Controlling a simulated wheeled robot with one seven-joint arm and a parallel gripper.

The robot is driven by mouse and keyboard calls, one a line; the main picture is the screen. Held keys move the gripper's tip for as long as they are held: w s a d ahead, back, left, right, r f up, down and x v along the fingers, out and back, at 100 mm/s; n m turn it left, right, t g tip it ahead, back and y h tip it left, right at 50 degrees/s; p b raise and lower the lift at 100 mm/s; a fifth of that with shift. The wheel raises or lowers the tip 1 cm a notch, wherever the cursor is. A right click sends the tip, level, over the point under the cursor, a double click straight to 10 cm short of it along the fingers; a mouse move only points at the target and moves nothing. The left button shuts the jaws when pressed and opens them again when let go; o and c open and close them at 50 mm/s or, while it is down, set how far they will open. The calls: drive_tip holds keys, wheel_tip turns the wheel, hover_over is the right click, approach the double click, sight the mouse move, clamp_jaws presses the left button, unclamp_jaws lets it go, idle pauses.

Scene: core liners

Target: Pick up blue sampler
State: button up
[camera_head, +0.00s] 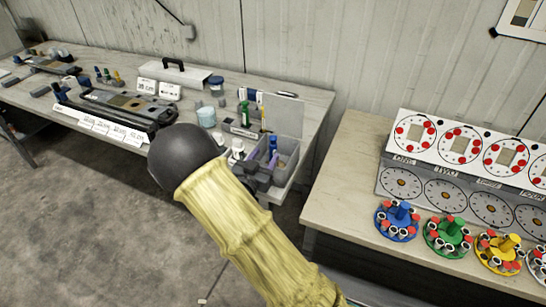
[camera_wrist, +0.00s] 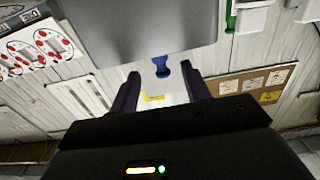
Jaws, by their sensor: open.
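In the wrist view my gripper (camera_wrist: 162,82) is open, with its two dark fingers apart. A small blue piece with a rounded end (camera_wrist: 161,68) shows between the fingertips, at the edge of a large grey surface, with nothing clamped. It may be the blue sampler, but I cannot tell for certain. In the head view a slim blue item (camera_head: 272,146) stands upright in the grey open-lidded box (camera_head: 284,177) at the near right of the long bench.
The box's raised lid (camera_head: 283,115) stands behind the blue item. A green item (camera_head: 245,113), a pale blue tub (camera_head: 206,117) and white cups (camera_head: 237,147) crowd its left. The right table (camera_head: 345,190) carries round coloured holders, including a blue one (camera_head: 397,221). Its left end is clear.

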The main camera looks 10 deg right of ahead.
drive_tip(key=shift+f+p+x, duration=0.15)
drive_tip(key=shift+p+x, duration=0.2)
drive_tip(key=shift+x, duration=0.95)
drive_tip(key=shift+f+p+x, duration=0.1)
drive_tip(key=shift+p+x, duration=0.25)
drive_tip(key=shift+x, duration=1)
clamp_jaws()
drive_tip(key=shift+r, duration=0.1)
wheel_tip(320, 180, up, 10)
hover_over(272, 148)
drive_tip(key=shift+s+a+b, duration=0.15)
drive_tip(key=shift+a+b, duration=0.05)
drive_tip(key=shift+b, duration=0.1)
